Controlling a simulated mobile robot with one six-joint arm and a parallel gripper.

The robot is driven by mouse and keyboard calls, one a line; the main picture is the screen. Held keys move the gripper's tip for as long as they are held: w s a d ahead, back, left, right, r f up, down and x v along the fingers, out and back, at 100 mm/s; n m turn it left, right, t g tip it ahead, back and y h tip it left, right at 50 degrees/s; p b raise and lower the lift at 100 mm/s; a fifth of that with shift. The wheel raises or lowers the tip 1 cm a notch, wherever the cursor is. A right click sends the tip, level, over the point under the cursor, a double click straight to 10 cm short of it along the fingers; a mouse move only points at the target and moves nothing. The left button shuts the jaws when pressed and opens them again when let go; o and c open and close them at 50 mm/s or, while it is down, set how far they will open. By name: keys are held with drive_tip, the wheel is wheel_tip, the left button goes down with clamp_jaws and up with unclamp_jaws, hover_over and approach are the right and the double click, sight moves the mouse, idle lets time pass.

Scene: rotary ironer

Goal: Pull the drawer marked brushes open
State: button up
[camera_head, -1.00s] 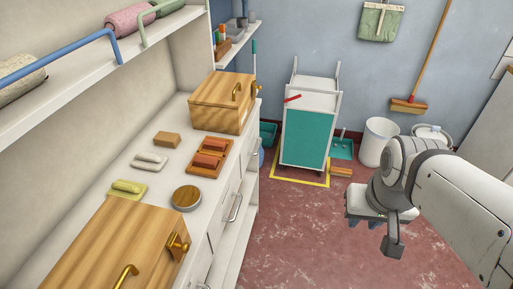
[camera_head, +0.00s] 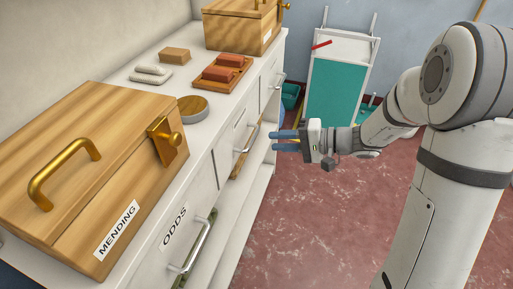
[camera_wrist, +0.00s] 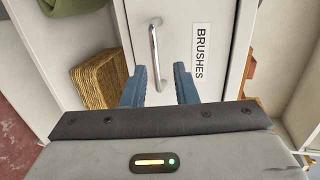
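The drawer marked BRUSHES (camera_wrist: 205,85) fills the middle of the wrist view, with a dark-lettered label on its white front and a silver bar handle (camera_wrist: 154,55). The drawer looks shut. In the head view its handle (camera_head: 247,137) is on the cabinet front, beyond the ODDS drawer. My gripper (camera_head: 273,141) points left at this handle, a small gap away. Its two blue fingers are apart and empty, and in the wrist view the handle lies ahead, roughly in line with the gap between them (camera_wrist: 159,80).
The ODDS drawer (camera_head: 172,235) is nearer, with another handle (camera_head: 191,247). A wooden MENDING box (camera_head: 85,180) stands on the counter. A wicker basket (camera_wrist: 100,83) is beside the BRUSHES drawer. A teal-fronted trolley (camera_head: 337,95) stands behind; the red floor on the right is open.

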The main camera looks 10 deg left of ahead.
sight(254, 137)
drive_tip(key=shift+t+y, duration=0.4)
drive_tip(key=shift+t, duration=0.1)
drive_tip(key=x, duration=0.3)
drive_tip(key=w+f+b+x, duration=0.1)
drive_tip(key=x, duration=0.4)
drive_tip(key=shift+w+a+f, duration=0.15)
drive_tip(key=shift+w+f, duration=0.1)
drive_tip(key=shift+w, duration=0.05)
drive_tip(key=shift+c, duration=0.5)
clamp_jaws()
